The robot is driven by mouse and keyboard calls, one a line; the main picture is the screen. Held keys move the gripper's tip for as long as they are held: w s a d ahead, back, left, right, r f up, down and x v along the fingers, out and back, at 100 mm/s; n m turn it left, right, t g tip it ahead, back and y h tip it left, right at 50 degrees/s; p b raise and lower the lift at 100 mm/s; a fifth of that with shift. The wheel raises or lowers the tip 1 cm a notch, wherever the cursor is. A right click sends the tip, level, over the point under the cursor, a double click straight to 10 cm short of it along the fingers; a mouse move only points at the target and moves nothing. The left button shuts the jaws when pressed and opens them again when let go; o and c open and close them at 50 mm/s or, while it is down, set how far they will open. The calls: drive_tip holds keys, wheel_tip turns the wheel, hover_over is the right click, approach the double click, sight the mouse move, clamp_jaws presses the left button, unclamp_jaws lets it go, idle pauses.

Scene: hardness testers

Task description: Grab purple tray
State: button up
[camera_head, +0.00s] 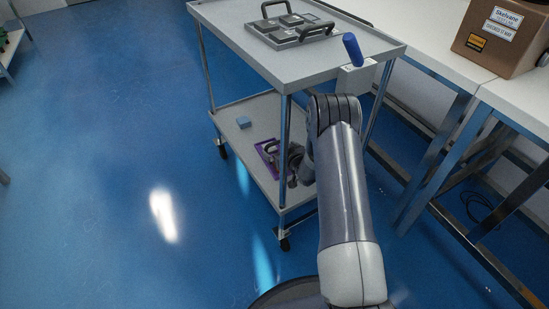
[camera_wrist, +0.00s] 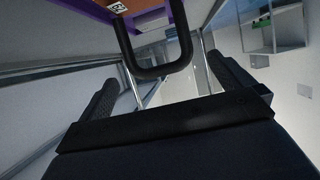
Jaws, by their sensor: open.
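The purple tray (camera_head: 262,147) lies on the lower shelf of the grey cart, partly hidden behind my arm and gripper. Its purple edge (camera_wrist: 84,9) shows at the top left of the wrist view. A black U-shaped handle (camera_wrist: 150,73) sticks out from it toward me. My gripper (camera_head: 292,171) is at the near side of the tray. In the wrist view my gripper (camera_wrist: 162,74) is open, with one finger to each side of the handle. Neither finger visibly touches the handle.
The cart's top shelf (camera_head: 255,62) holds a grey tray with black handles (camera_head: 290,27) and a blue-handled object (camera_head: 353,50). Cart posts stand close to my arm. A white bench with a cardboard box (camera_head: 500,38) is at right. Floor at left is clear.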

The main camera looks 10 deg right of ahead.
sight(275, 144)
drive_tip(key=b+x, duration=0.1)
drive_tip(key=x, duration=0.1)
drive_tip(key=b+x, duration=0.1)
drive_tip(key=x, duration=0.1)
drive_tip(key=shift+w+f, duration=0.15)
drive_tip(key=shift+f, duration=0.3)
drive_tip(key=shift+w+a, duration=0.1)
drive_tip(key=shift+w, duration=0.4)
drive_tip(key=shift+c, duration=0.2)
drive_tip(key=c, duration=1.1)
drive_tip(key=shift+c, duration=0.2)
